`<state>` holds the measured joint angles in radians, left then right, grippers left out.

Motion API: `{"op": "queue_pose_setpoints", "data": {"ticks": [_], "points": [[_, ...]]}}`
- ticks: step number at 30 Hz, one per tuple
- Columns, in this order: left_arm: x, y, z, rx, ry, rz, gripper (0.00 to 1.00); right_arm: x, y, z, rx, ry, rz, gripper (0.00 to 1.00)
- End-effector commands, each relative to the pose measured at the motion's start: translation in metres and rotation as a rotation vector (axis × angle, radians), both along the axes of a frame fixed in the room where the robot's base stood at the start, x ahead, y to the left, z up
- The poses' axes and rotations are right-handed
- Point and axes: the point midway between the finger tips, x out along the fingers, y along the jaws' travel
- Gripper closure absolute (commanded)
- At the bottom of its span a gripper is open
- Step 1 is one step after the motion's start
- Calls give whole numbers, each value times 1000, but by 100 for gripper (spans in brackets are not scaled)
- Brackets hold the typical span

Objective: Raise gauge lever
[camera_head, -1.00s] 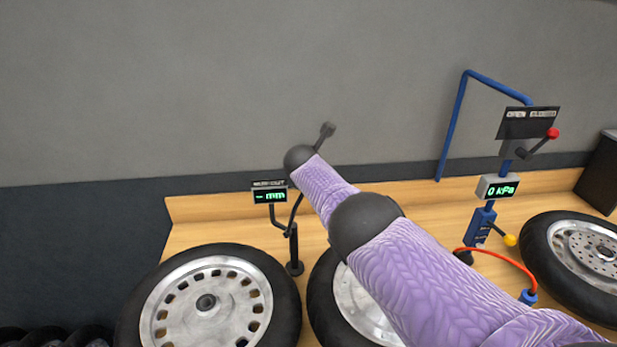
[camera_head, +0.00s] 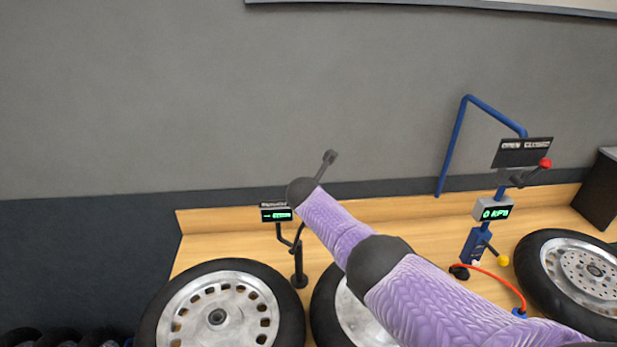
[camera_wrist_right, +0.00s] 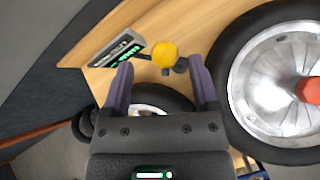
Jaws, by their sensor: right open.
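The gauge is a dark post with a small box whose display (camera_head: 276,213) reads dashes in green; it stands on the wooden bench behind the wheels. In the right wrist view the gauge display (camera_wrist_right: 117,50) is at the upper left, with a yellow ball knob (camera_wrist_right: 165,52) on a dark lever beside it. My right gripper (camera_wrist_right: 161,66) is open and empty. The knob shows just beyond its purple fingertips, roughly between them; whether they touch cannot be told. In the head view my right arm hides the knob and its own fingers. My left gripper is out of view.
A blue pressure stand (camera_head: 477,245) with a 0 kPa display, a red knob and a yellow knob is at the right. A wheel (camera_wrist_right: 240,100) lies close to the right finger.

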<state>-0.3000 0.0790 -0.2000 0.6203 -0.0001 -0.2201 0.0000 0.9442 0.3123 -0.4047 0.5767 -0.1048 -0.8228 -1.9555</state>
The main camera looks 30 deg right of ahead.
Motion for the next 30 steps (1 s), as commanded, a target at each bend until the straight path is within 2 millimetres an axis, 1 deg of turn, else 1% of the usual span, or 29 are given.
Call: {"op": "queue_pose_setpoints", "data": {"ticks": [1, 2, 7, 15, 30], "points": [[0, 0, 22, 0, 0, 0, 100, -5, 3, 15, 0, 1, 2, 23], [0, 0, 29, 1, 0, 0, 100, -8, 6, 18, 0, 2, 3, 23], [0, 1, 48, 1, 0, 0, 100, -23, 18, 31, 0, 0, 3, 23], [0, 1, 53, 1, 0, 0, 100, -36, 29, 40, 1, 0, 2, 23], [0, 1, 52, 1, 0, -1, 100, -37, 29, 41, 1, -1, 2, 23]]}}
